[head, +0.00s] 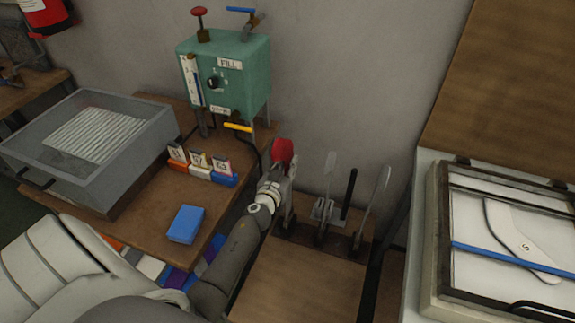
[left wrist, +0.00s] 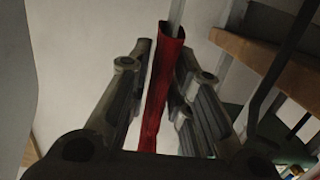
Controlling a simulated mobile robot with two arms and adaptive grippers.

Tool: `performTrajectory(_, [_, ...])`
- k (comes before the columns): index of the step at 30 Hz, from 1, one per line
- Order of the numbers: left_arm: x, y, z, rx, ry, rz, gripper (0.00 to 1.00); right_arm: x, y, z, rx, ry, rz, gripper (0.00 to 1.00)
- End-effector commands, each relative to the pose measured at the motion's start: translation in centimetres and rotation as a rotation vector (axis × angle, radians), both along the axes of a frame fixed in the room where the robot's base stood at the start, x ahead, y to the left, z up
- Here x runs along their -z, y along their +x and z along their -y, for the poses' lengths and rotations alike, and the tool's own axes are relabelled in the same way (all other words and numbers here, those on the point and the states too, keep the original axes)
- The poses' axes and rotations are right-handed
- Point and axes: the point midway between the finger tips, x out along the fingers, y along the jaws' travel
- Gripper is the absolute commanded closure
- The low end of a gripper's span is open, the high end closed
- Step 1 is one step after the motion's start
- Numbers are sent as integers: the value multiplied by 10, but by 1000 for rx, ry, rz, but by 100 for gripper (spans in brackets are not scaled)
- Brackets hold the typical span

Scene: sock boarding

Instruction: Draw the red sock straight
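The red sock (head: 283,151) hangs on the upper part of the leftmost upright grey board at the wooden stand. In the left wrist view the sock (left wrist: 160,85) is a long, narrow strip, with the board's pale edge (left wrist: 176,14) coming out of its top end. My left gripper (head: 278,178) is at the sock. In the left wrist view its two fingers (left wrist: 162,62) stand on either side of the sock, apart, with a gap showing at least on the left. The sock's lower part is partly hidden by the gripper. My right gripper is not in view.
Two bare upright boards (head: 330,172) (head: 378,200) and a black post (head: 349,190) stand right of the sock. A green fill box (head: 238,75), a grey tray (head: 60,185) and a blue block (head: 186,224) are on the left table. A framed panel (head: 437,240) is at right.

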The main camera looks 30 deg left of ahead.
Motion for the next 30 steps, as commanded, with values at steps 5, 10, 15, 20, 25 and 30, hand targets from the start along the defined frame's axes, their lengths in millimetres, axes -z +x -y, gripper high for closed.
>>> performTrajectory(5, [0, 0, 0, 0, 0, 0, 99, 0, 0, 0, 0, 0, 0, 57])
performTrajectory(10, [0, 0, 0, 0, 0, 0, 99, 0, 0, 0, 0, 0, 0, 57])
performTrajectory(15, [0, 0, 0, 0, 0, 0, 99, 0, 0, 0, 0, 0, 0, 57])
performTrajectory(20, [1, 0, 0, 0, 0, 0, 99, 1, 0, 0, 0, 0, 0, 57])
performTrajectory(25, [4, 0, 0, 0, 0, -1, 99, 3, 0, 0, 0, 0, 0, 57])
performTrajectory(30, [4, -1, 0, 0, 0, -2, 99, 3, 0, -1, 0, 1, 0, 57])
